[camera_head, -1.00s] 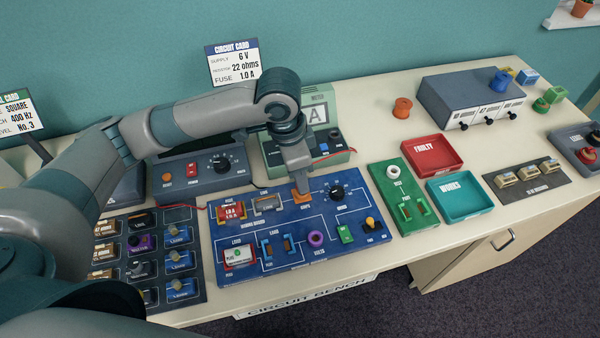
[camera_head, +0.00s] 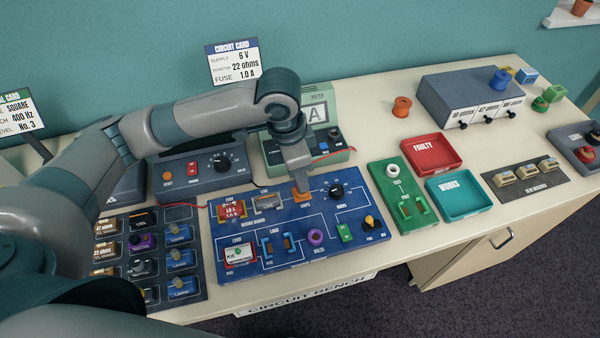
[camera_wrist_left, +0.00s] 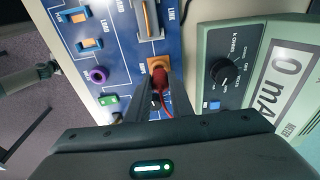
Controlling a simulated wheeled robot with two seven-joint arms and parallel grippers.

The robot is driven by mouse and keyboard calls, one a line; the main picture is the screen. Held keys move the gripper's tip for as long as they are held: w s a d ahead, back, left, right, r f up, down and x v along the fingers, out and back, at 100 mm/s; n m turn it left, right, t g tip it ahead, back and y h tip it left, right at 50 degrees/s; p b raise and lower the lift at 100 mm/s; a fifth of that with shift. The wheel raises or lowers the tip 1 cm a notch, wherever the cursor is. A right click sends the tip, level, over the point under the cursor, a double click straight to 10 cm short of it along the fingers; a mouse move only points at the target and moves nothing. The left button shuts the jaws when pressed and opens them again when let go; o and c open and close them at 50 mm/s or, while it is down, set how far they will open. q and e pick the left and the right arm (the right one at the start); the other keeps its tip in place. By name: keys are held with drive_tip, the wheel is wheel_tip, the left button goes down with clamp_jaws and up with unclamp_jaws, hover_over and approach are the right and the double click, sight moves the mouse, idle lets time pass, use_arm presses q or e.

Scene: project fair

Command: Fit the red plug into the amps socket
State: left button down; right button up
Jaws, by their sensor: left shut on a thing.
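My left gripper (camera_head: 301,187) points down at the blue wiring board, right above the orange amps socket (camera_head: 301,200). In the left wrist view my left gripper (camera_wrist_left: 157,92) is shut on the red plug (camera_wrist_left: 159,78), with a red lead trailing from it. The plug's tip is at the orange amps socket, which also shows in the left wrist view (camera_wrist_left: 157,62). The fingers partly hide the plug, and I cannot tell how deep it sits. My right gripper is not in view.
The green meter (camera_head: 272,152) stands just behind the board, with a red wire beside it. A black knob (camera_head: 337,190) and a purple ring socket (camera_head: 316,237) are nearby on the board. Red and teal trays (camera_head: 484,213) lie to the right.

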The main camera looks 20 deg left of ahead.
use_arm(q)
drive_tip(key=p, duration=0.3)
idle(3.1)
drive_tip(key=shift+f, duration=0.9)
idle(1.5)
drive_tip(key=c, duration=1)
unclamp_jaws()
drive_tip(key=shift+r, duration=0.15)
drive_tip(key=shift+r+p, duration=3.85)
drive_tip(key=shift+p, duration=0.8)
